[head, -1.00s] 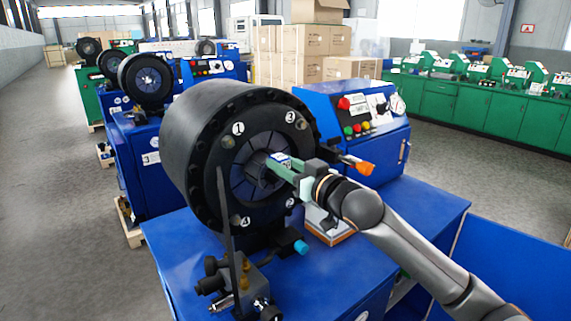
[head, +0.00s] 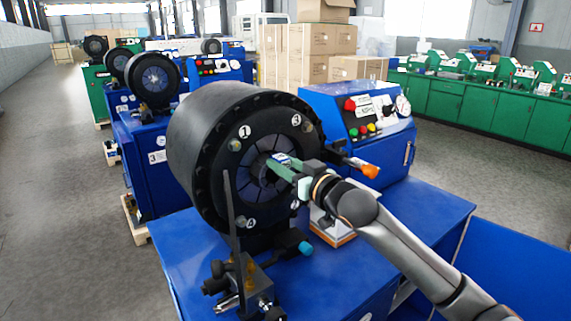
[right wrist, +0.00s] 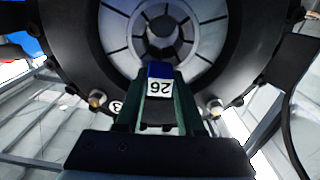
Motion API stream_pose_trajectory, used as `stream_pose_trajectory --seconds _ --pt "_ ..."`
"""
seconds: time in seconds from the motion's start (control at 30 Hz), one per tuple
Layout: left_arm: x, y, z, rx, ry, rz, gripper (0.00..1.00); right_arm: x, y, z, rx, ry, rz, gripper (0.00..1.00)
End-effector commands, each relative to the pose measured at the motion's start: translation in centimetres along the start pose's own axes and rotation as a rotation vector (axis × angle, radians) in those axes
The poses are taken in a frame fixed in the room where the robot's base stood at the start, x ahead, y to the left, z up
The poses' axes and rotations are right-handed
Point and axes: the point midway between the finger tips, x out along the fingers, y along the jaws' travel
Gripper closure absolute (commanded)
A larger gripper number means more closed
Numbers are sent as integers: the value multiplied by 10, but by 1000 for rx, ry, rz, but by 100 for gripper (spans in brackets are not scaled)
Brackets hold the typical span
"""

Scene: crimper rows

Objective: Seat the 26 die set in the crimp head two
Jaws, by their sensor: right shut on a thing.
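My right gripper (head: 286,164) has green fingers and is shut on the 26 die set (head: 281,157), a small blue piece with a white label. In the right wrist view the die set (right wrist: 160,70) sits between the fingertips, its "26" upside down. It is at the opening of the big round black crimp head (head: 213,135), in front of the segmented grey ring (right wrist: 119,22). I cannot tell whether it touches the ring. The head's face carries number labels, with 1, 3 and 4 readable. My left gripper is not in view.
A blue control box (head: 365,115) with buttons and a gauge stands behind the head. An orange-tipped lever (head: 369,171) is close to my right wrist. A valve assembly (head: 240,285) stands at the front. More crimping machines (head: 152,78) line the left.

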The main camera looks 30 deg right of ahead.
Motion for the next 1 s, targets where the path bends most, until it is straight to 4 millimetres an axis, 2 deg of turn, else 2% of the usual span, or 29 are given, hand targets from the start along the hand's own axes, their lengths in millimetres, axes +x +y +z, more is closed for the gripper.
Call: stream_pose_trajectory --seconds 0.03,1.0 --pt "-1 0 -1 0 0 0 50 0 0 -10 -3 23 -2 100" --pt "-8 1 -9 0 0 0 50 20 0 -10 -3 22 -2 100"
